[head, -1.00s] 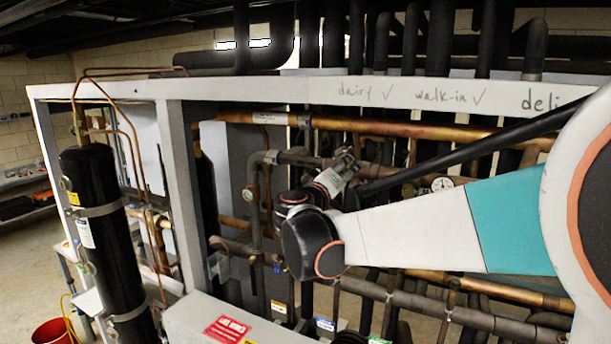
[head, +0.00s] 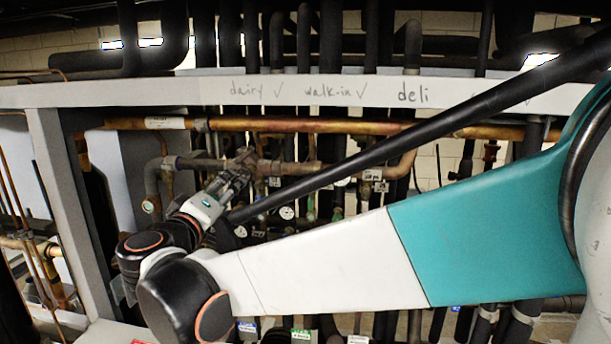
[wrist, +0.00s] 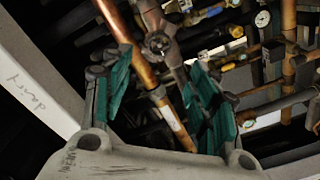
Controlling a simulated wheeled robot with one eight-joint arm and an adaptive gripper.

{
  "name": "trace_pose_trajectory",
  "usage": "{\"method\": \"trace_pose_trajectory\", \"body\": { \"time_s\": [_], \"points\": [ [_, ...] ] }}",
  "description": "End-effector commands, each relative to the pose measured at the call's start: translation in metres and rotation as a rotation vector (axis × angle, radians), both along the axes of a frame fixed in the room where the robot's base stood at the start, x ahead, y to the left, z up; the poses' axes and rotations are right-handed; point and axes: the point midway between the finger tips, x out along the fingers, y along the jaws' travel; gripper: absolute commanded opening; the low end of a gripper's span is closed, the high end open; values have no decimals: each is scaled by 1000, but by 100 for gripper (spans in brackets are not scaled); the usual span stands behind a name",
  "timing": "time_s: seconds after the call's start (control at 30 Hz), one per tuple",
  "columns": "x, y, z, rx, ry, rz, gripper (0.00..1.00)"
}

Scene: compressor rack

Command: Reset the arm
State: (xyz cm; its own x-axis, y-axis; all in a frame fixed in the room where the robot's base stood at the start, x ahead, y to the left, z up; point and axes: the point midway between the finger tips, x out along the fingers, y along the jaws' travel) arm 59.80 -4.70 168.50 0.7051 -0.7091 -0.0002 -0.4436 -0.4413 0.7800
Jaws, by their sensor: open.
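My gripper (head: 240,165) shows in the head view at the end of my white and teal arm, in front of the rack's pipes. In the wrist view its two green-padded fingers (wrist: 160,95) stand wide apart with nothing between them. Behind the gap are a copper pipe (wrist: 124,38) and a valve fitting (wrist: 158,42). From these views I cannot tell how far the fingertips are from the pipes.
The white rack beam (head: 200,92), marked dairy, walk-in and deli, runs across above my gripper. A white upright (head: 72,200) stands at the left. A copper header (head: 280,125) and several dark pipes fill the rack. Gauges (wrist: 262,19) sit among the pipes.

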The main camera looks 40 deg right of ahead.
Motion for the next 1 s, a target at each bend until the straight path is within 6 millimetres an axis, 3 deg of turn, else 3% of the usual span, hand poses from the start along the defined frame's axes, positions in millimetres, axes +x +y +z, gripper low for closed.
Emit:
{"method": "trace_pose_trajectory", "body": {
  "time_s": [0.2,0.37,0.7,1.0],
  "points": [
    [-2,-2,-4,5,4,-1,54],
    [-14,-12,-38,53,47,-8,54],
    [-63,-37,-165,268,217,-13,54],
    [-110,-38,-274,470,343,15,54]
  ]
}}
